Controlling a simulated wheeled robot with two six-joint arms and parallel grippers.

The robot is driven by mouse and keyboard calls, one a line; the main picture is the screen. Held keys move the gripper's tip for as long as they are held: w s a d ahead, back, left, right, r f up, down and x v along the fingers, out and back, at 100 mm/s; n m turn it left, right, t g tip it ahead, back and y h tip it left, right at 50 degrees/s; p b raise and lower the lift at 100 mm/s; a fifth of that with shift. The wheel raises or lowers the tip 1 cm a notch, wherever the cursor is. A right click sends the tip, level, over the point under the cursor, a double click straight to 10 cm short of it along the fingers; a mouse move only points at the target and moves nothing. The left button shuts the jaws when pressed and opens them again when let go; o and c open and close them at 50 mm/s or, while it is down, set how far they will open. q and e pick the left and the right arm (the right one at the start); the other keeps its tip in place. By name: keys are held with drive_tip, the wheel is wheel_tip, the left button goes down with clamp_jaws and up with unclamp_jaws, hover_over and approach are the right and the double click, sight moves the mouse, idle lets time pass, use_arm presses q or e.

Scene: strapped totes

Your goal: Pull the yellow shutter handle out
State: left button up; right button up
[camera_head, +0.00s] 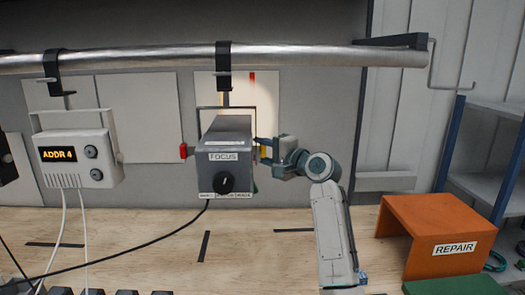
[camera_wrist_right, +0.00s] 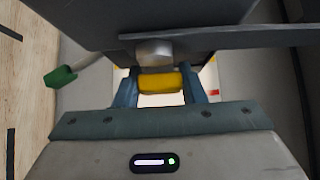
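The yellow shutter handle (camera_head: 264,152) is on the right side of the grey box labelled FOCUS (camera_head: 223,157), which hangs under the metal pipe. In the right wrist view the yellow handle (camera_wrist_right: 160,83) fills the gap between both fingers, below a light metal stub. My right gripper (camera_wrist_right: 160,92) is shut on it, with a finger against each end. In the head view my right gripper (camera_head: 262,148) reaches the box from the right and partly hides the handle. My left gripper is not in view.
A green-tipped lever (camera_wrist_right: 61,77) sticks out near the box. A red knob (camera_head: 183,151) is left of it. The ADDR 4 unit (camera_head: 76,160) hangs further left. An orange REPAIR stand (camera_head: 436,228) is at right on the wooden bench (camera_head: 180,262). A black cable leaves the box.

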clamp_jaws()
drive_tip(key=d, duration=0.4)
drive_tip(key=o, duration=0.6)
unclamp_jaws()
drive_tip(key=shift+d, duration=0.15)
drive_tip(key=shift+c, duration=0.2)
drive_tip(key=shift+d, duration=0.1)
drive_tip(key=b+v, duration=0.4)
drive_tip(key=v, duration=0.7)
